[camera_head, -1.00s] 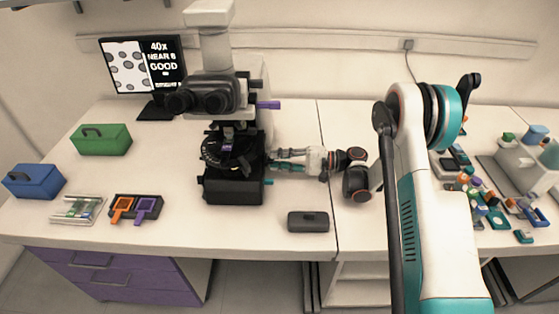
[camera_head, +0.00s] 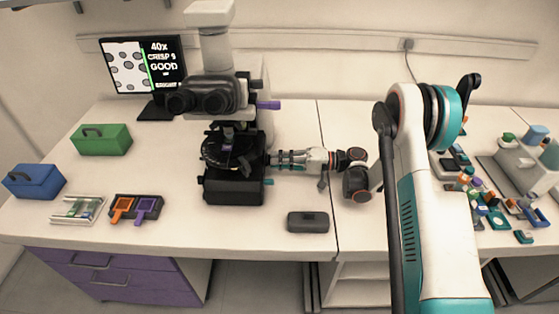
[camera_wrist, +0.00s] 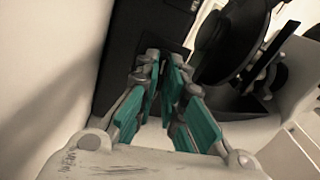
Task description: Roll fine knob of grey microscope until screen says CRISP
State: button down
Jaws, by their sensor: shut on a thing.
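The grey microscope (camera_head: 222,100) stands on the bench, its dark base (camera_head: 234,190) below the stage (camera_head: 232,150). The screen (camera_head: 144,66) behind it at the left reads "40x", "CRISP 9" and "GOOD", with a vertical green line. My gripper (camera_head: 272,158) reaches in from the right at the microscope's right side. In the wrist view my gripper (camera_wrist: 163,62) has its teal fingers closed together against the dark microscope body (camera_wrist: 150,35). It is shut on the fine knob, which the fingers hide.
A small dark grey box (camera_head: 308,222) lies in front of my gripper. A green box (camera_head: 100,139), a blue box (camera_head: 34,181) and a slide holder (camera_head: 136,207) are at the left. Several small items crowd the right bench.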

jog(key=c, duration=1.7)
grip_release()
jog(key=d, duration=1.2)
jog(key=shift+s, duration=0.2)
